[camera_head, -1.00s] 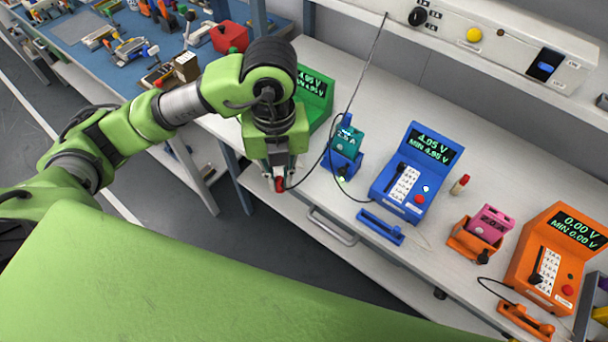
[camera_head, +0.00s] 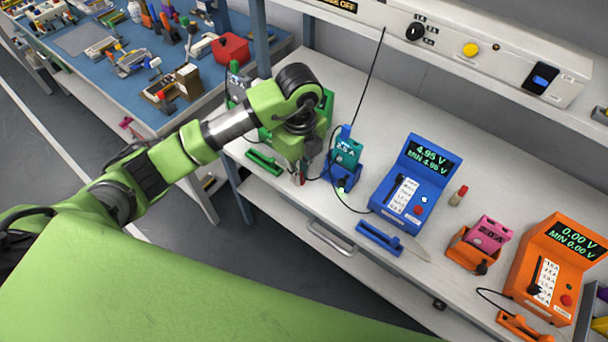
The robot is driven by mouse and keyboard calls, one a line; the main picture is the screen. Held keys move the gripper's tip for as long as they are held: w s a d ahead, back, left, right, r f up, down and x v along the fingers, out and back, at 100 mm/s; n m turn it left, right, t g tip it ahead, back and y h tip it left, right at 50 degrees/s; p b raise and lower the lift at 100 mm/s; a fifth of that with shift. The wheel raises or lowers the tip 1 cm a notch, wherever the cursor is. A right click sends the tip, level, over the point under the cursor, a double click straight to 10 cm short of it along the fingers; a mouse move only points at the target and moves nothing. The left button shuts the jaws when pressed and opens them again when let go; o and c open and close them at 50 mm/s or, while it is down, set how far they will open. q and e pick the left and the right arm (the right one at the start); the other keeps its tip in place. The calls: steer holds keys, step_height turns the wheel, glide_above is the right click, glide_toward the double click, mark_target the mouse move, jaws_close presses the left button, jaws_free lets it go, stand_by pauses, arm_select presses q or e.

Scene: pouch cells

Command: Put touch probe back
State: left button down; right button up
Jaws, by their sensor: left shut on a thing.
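My left gripper (camera_head: 302,165) is over the bench, left of the blue cradle, pointing down. It is shut on a small, mostly hidden thing with a red part (camera_head: 300,179), likely the touch probe. An empty-looking green holder (camera_head: 264,162) lies left of the gripper. A blue holder (camera_head: 380,238) lies in front of the blue meter (camera_head: 412,185), and an orange holder (camera_head: 525,326) in front of the orange meter (camera_head: 558,262). My right gripper is not in view.
A teal cell (camera_head: 347,150) stands in the blue cradle close to the gripper. A pink cell (camera_head: 490,232) stands in an orange cradle. A small red-topped piece (camera_head: 459,195) stands between the meters. The green meter is mostly hidden behind my arm.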

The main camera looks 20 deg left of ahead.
mark_target(304, 187)
arm_select(q)
steer(key=w+f, duration=0.2)
steer(key=f, duration=0.1)
steer(key=shift+w, duration=0.25)
step_height(304, 187, down, 2)
steer(key=shift+f+p, duration=0.1)
steer(key=shift+p, duration=0.8)
steer(key=shift+w+f, duration=0.1)
steer(key=shift+f, duration=0.4)
steer(key=shift+f, duration=0.1)
steer(key=c, duration=2.1)
jaws_free()
